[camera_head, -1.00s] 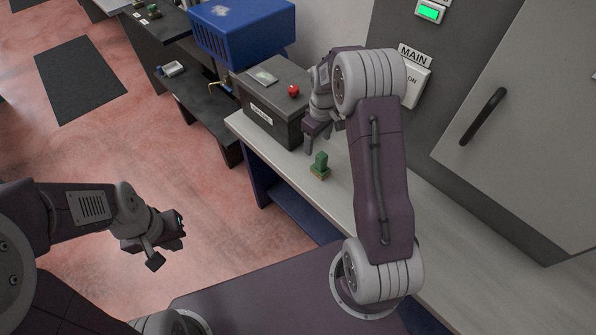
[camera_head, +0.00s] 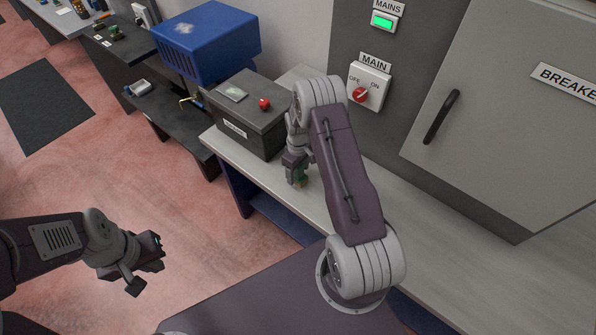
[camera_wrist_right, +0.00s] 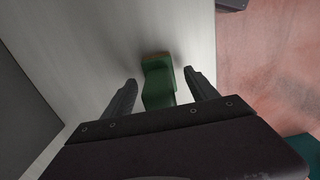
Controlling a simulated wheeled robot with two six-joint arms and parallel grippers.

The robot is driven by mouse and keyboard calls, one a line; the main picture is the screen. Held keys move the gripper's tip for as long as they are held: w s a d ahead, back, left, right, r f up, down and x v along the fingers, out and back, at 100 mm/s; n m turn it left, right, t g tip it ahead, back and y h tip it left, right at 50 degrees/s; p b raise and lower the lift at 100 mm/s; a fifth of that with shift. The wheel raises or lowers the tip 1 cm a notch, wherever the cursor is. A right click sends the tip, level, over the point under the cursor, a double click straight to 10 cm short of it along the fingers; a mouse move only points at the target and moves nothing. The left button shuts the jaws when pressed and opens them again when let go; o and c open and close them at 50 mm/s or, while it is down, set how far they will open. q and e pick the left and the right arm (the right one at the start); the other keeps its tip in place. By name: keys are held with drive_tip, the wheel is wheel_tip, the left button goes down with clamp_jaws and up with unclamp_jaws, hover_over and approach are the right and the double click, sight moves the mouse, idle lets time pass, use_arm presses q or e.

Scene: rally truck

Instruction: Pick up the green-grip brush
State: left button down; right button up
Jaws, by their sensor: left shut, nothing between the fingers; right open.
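The green-grip brush (camera_head: 301,181) stands on the light bench, mostly hidden behind my right gripper in the head view. In the right wrist view the brush (camera_wrist_right: 158,82) shows its green grip and a strip of brown base, between my two fingers. My right gripper (camera_head: 297,180) is open above the brush, with a finger on each side of the grip; in the wrist view (camera_wrist_right: 160,82) gaps show between fingers and grip. My left gripper (camera_head: 150,275) is shut and empty, over the floor at the left, far from the brush.
A dark grey box (camera_head: 247,115) with a red button stands on the bench (camera_head: 262,178) just behind my right gripper. A wall panel with a MAIN switch (camera_head: 368,86) and a cabinet with a handle (camera_head: 441,116) rise behind. The bench to the right is clear.

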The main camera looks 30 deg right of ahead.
drive_tip(key=shift+f, duration=0.45)
drive_tip(key=c, duration=1.5)
drive_tip(key=shift+o, duration=0.2)
drive_tip(key=shift+r+b, duration=0.3)
drive_tip(key=shift+r, duration=0.3)
drive_tip(key=r, duration=0.2)
drive_tip(key=r+b, duration=0.1)
drive_tip(key=shift+s+d+r, duration=0.1)
drive_tip(key=shift+s, duration=0.15)
drive_tip(key=s+r+b, duration=0.1)
drive_tip(key=s+r, duration=0.2)
drive_tip(key=s, duration=0.2)
drive_tip(key=s+d+r+b, duration=0.1)
drive_tip(key=s+r, duration=0.2)
drive_tip(key=s, duration=0.3)
drive_tip(key=shift+s+r, duration=0.15)
drive_tip(key=shift+r, duration=0.2)
drive_tip(key=o, duration=0.6)
clamp_jaws()
